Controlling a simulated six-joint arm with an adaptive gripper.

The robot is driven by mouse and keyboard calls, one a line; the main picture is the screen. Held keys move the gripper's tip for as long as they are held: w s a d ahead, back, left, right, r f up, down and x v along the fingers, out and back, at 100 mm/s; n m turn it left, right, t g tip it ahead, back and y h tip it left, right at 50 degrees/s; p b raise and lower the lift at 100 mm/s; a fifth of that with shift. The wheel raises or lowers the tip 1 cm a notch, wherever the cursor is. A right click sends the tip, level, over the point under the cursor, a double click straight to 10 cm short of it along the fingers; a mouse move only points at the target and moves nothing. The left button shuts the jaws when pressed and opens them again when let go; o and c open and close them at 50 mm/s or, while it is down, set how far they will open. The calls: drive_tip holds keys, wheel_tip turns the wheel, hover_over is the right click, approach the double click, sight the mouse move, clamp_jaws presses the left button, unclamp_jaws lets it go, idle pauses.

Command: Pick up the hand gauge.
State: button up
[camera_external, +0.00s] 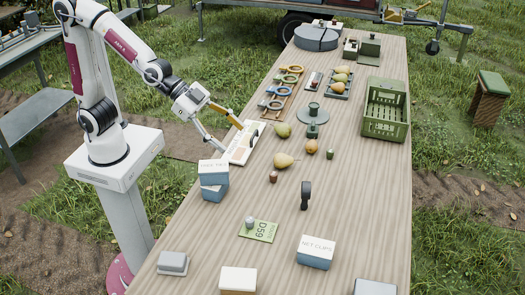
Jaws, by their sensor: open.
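No label marks the hand gauge, and I cannot tell for certain which item it is. A dark upright handheld item (305,196) stands alone on the right-middle of the table. Several ring-shaped gauges (281,79) sit on a wooden rack farther back. A small red and white device (313,80) lies to the right of the rack. My gripper (233,138) is open over the table's left edge, at a white printed board (243,146). Its fingers are spread and nothing shows between them. Whether it touches the board is unclear.
Pears (283,160) and a green stand (312,113) occupy the middle of the table (350,200). A green crate (386,112) stands at the right edge. Blue-white boxes (214,172) stand near the left edge; a clips box (316,252) is nearer. A green card (259,230) lies in front.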

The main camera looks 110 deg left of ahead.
drive_tip(key=w+a+f+t+y, duration=0.1)
drive_tip(key=w+a+f+y, duration=0.2)
drive_tip(key=w+f, duration=0.4)
drive_tip(key=w+a+f+m+t+y, duration=0.1)
drive_tip(key=w+a+f+t+y, duration=0.1)
drive_tip(key=w+f, duration=0.6)
drive_tip(key=shift+w+a+m+y, duration=0.4)
drive_tip(key=shift+a+y, duration=0.3)
drive_tip(key=shift+y, duration=0.4)
drive_tip(key=shift+f, duration=0.2)
approach(306, 190)
drive_tip(key=shift+w+a+f, duration=0.9)
drive_tip(key=shift+a+f, duration=0.65)
drive_tip(key=shift+f, duration=0.1)
drive_tip(key=shift+w+a, duration=0.3)
drive_tip(key=shift+w, duration=0.45)
drive_tip(key=shift+x, duration=2.9)
